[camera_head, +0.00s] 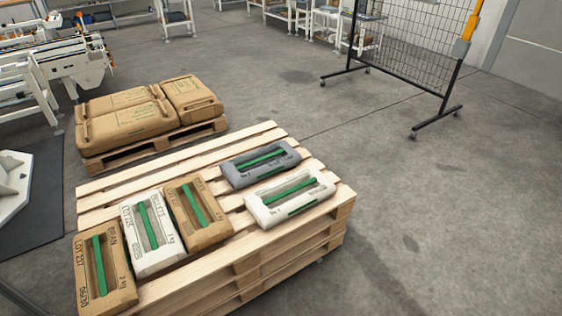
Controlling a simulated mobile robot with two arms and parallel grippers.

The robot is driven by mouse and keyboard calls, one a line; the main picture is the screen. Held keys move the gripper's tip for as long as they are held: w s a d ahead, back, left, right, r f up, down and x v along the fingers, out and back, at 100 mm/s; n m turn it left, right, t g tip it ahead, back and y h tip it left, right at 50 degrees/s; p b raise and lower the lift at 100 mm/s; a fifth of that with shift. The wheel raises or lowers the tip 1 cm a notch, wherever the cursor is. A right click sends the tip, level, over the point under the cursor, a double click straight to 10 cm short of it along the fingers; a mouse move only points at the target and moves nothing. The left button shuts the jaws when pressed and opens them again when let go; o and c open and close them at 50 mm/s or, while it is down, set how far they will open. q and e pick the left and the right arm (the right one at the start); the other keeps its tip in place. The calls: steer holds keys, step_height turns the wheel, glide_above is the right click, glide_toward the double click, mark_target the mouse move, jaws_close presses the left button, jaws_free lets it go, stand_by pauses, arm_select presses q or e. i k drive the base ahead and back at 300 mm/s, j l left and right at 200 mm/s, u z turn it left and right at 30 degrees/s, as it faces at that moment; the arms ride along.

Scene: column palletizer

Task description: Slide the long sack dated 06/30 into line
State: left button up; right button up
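A brown sack (86,270) with a green strip lies at the near left corner of the stacked wooden pallets (222,279). It is marked LOT 237, and its small date print looks like 06/30 but is hard to read. Beside it lie a white sack (130,237) and another brown sack (217,230), roughly side by side. The marked brown sack sits somewhat nearer the front edge than these two. A grey sack (232,175) and a second white sack (264,213) lie crosswise on the right part. Neither of my grippers is in view.
Behind, a smaller pallet (150,148) carries several large brown sacks (128,124). A wire mesh panel (415,45) on a wheeled black frame stands at the back right. A dark mat (45,215) lies at left. The floor on the right is clear.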

mark_target(105, 285)
steer(key=u, duration=1.75)
